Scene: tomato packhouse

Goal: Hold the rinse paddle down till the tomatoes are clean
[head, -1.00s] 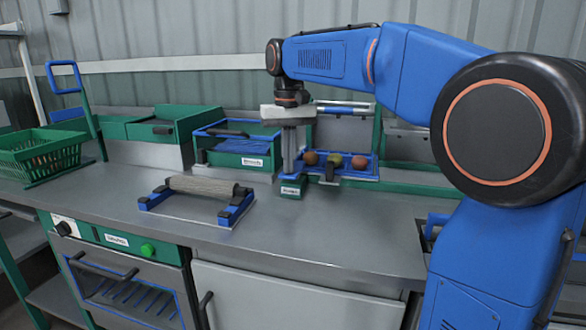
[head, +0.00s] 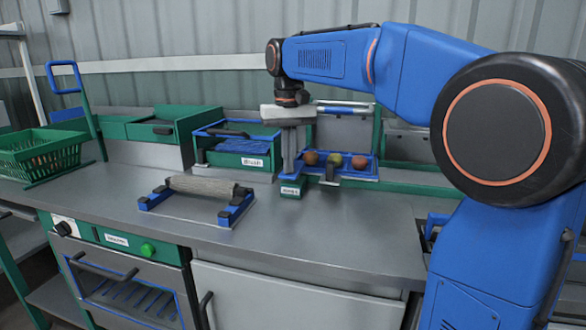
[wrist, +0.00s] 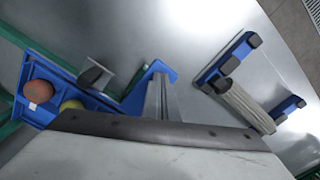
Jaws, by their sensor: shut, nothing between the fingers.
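Three tomatoes sit in a blue tray (head: 372,174) at the back: a dark reddish one (head: 311,158), a yellowish one (head: 336,160) and a reddish one (head: 359,163). The wrist view shows a reddish one (wrist: 38,91) and part of the yellowish one. My gripper (head: 289,172) is shut and empty, pointing down left of the tray, over a labelled green block (head: 292,188). In the wrist view its fingers (wrist: 160,88) reach to a blue part (wrist: 148,78), likely the paddle. I cannot tell whether they press on it. A black-and-grey piece (wrist: 95,74) stands by the tray.
A roller in a blue frame (head: 196,196) lies on the grey counter to the left. A green bin labelled Brush (head: 240,160) stands behind it. A green basket (head: 40,155) is at the far left. The counter's front right is clear.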

